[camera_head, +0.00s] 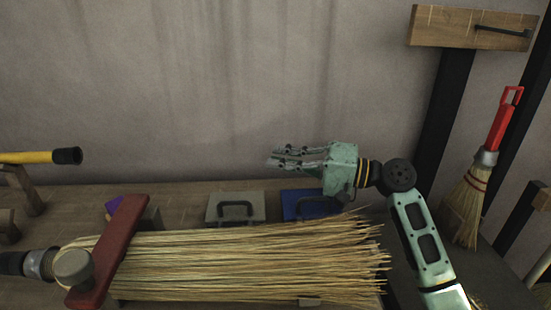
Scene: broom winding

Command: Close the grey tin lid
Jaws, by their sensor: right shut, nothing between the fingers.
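The grey tin (215,208) sits on the bench behind the broom's straw, left of centre. Its grey face with a dark handle shows, but I cannot tell how far its lid is open. The straw hides its lower front. My right gripper (277,158) is shut and empty, pointing left. It appears above and to the right of the grey tin, apart from it. My left gripper is not in view.
A large straw broom head (240,262) lies across the front, under a red clamp bar (118,250). A blue tin (295,205) stands right of the grey one. A yellow bar (25,157) is at left. A red-handled brush (470,200) hangs at right.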

